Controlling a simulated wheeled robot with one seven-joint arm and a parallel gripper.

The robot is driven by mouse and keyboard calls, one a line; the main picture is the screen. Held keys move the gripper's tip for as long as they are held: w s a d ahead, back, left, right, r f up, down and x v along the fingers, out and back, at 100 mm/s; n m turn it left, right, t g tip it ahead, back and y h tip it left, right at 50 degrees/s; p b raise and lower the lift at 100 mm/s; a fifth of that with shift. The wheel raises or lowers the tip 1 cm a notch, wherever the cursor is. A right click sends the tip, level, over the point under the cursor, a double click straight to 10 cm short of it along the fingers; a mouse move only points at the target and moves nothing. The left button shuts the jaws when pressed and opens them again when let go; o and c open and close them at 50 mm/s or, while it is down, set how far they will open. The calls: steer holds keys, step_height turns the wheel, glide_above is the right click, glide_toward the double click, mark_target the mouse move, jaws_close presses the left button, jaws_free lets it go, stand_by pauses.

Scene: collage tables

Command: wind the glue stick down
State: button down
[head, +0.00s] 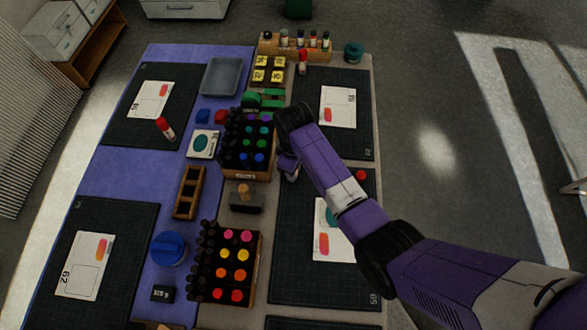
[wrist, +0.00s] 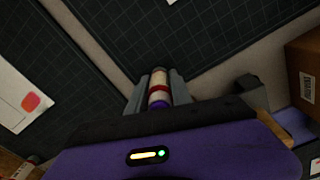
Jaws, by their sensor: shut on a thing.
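My gripper (wrist: 160,98) is shut on a glue stick (wrist: 158,80) in the wrist view. The stick shows a pale end, a red band and a purple part between the two grey fingers. How far its glue stands out cannot be told. In the head view my gripper (head: 289,168) is mostly hidden by my arm, and the held stick cannot be made out. Another red and white glue stick (head: 165,129) is on the far left mat. A further red-topped stick (head: 302,62) stands at the back. A small red round thing (head: 361,175) is on the right mat.
Two crates of colored bottles or markers (head: 248,176) (head: 236,306) stand along the middle of the tables. A wooden tray (head: 188,193), a blue round tub (head: 168,249) and a grey block (head: 246,202) are near. Paper cards (head: 338,107) lie on the dark mats.

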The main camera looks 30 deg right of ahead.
steer(key=n, duration=0.5)
steer(key=shift+s, duration=0.1)
steer(key=n, duration=0.4)
stand_by(0.5)
steer(key=c, duration=1)
jaws_free()
